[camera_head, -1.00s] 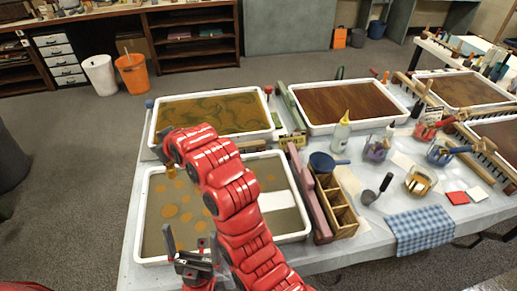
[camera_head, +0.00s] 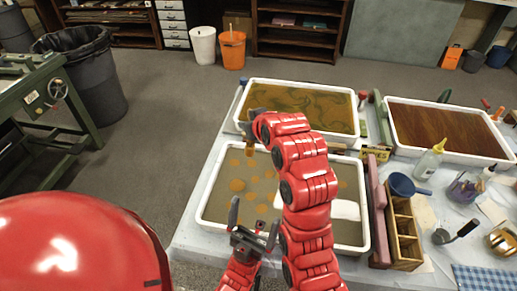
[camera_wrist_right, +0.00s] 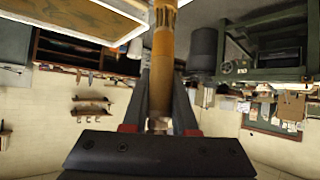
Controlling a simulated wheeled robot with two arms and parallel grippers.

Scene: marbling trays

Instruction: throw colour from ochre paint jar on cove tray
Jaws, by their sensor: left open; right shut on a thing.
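The near tray (camera_head: 207,200), white-rimmed with grey-brown liquid and several ochre spots, lies in front of me; I take it as the cove tray. My right arm arches over it. My right gripper (camera_head: 250,124) is at its far left part, shut on a brush-like tool with an ochre-brown end (camera_head: 246,149). In the right wrist view the tan tool (camera_wrist_right: 162,60) stands between the fingers (camera_wrist_right: 160,105). My left gripper (camera_head: 254,224) is open and empty over the tray's near left part. The ochre paint jar (camera_head: 503,240) is at the right edge, partly cut off.
A tray with green-ochre swirls (camera_head: 240,103) lies behind, a brown one (camera_head: 455,157) to its right. A wooden divided box (camera_head: 404,232), a blue pan (camera_head: 401,185), a squeeze bottle (camera_head: 428,165) and a ladle (camera_head: 442,236) stand right of the near tray.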

